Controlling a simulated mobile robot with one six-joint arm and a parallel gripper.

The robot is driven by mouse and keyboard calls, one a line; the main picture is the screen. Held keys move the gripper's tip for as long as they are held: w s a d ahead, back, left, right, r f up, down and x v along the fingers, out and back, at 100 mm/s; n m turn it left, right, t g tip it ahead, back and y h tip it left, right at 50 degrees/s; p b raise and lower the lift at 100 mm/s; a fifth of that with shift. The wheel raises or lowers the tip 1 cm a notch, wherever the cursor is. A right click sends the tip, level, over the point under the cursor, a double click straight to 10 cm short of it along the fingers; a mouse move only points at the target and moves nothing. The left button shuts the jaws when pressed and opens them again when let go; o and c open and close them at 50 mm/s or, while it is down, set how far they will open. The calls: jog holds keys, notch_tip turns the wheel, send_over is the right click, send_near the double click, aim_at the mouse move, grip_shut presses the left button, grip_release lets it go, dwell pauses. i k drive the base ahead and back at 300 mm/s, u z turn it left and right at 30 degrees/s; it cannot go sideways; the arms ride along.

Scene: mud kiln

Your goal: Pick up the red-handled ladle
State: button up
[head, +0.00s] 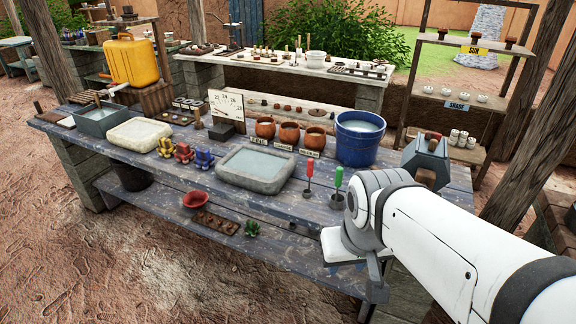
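The red-handled ladle (309,170) stands on the blue-grey wooden table near its front edge, handle up. Its lower end is small and dark. A similar green-handled tool (338,181) stands just to its right. My white arm comes in from the lower right. Its end, my gripper (352,268), is partly in view at the table's front edge, below and to the right of the ladle and apart from it. The fingers are too hidden by the arm to show whether they are open or shut.
A stone basin of water (255,187) stands left of the ladle. A blue bucket (360,150) and several clay pots (289,133) stand behind it. A dark grey angular object (425,163) is to the right. A lower shelf holds a red pot (195,200) and small plant (252,228).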

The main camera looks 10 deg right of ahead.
aim_at(307, 192)
jog(key=z, duration=0.2)
jog(key=i, duration=0.75)
jog(key=u, duration=0.1)
jog(key=k, duration=1.2)
jog(key=z, duration=0.25)
jog(key=i, duration=1.6)
jog(key=u, duration=0.5)
